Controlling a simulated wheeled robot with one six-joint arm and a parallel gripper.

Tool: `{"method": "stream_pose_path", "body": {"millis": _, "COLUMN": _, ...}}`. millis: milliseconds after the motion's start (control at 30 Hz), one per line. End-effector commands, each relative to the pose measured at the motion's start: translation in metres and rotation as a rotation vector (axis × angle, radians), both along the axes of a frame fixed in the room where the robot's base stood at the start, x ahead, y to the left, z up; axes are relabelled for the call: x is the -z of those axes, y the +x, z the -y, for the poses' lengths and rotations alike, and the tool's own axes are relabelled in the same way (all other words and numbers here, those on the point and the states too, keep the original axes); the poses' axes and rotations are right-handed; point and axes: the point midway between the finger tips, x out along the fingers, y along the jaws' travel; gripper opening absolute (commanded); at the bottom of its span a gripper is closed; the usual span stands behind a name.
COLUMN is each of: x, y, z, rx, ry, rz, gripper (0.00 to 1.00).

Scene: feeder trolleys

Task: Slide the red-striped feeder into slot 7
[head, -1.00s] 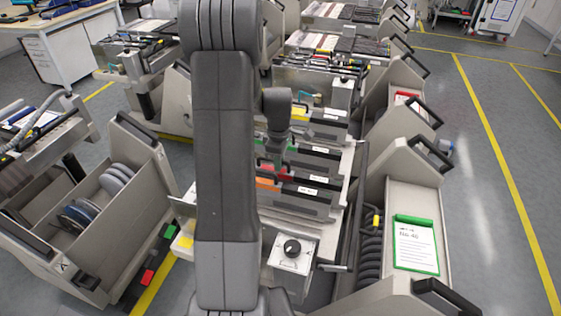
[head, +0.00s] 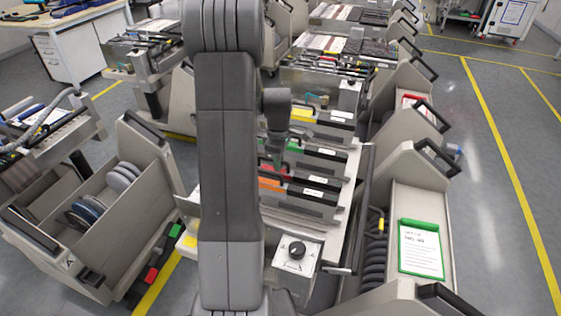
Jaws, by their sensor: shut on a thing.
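The red-striped feeder (head: 312,179) is a dark, narrow unit with a white label and a red end, among other feeders on the trolley in the middle. My gripper (head: 276,167) is at its left end and shut on it; the fingertips are small and partly hidden. An orange-striped feeder (head: 271,185) is just in front of it, a green-striped feeder (head: 294,147) behind it, and a yellow-striped feeder (head: 303,114) farther back. Slot numbers cannot be read, and my arm covers the left part of the trolley.
A control box with a black knob (head: 297,250) stands at the trolley's near end. A bin with a green-framed sheet (head: 421,250) is close on the right. A cart with reels (head: 84,213) stands at the left. Floor is clear at far right.

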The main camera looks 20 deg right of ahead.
Motion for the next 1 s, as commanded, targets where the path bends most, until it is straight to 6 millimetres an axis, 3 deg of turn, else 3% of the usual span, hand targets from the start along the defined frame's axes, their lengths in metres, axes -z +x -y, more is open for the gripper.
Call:
{"method": "stream_pose_path", "body": {"millis": 33, "x": -0.002, "y": 0.001, "z": 0.0, "rx": -0.001, "ry": -0.002, "rz": 0.002, "gripper": 0.13}}
{"method": "stream_pose_path", "body": {"millis": 167, "x": -0.001, "y": 0.001, "z": 0.0, "rx": 0.0, "ry": -0.001, "rz": 0.002, "gripper": 0.37}}
{"method": "stream_pose_path", "body": {"millis": 533, "x": -0.005, "y": 0.0, "z": 0.0, "rx": 0.0, "ry": 0.0, "rz": 0.0, "gripper": 0.37}}
{"method": "stream_pose_path", "body": {"millis": 667, "x": -0.024, "y": 0.001, "z": 0.0, "rx": 0.0, "ry": -0.001, "rz": 0.003, "gripper": 0.37}}
{"method": "stream_pose_path", "body": {"millis": 1000, "x": -0.102, "y": 0.001, "z": 0.0, "rx": 0.0, "ry": -0.002, "rz": 0.005, "gripper": 0.37}}
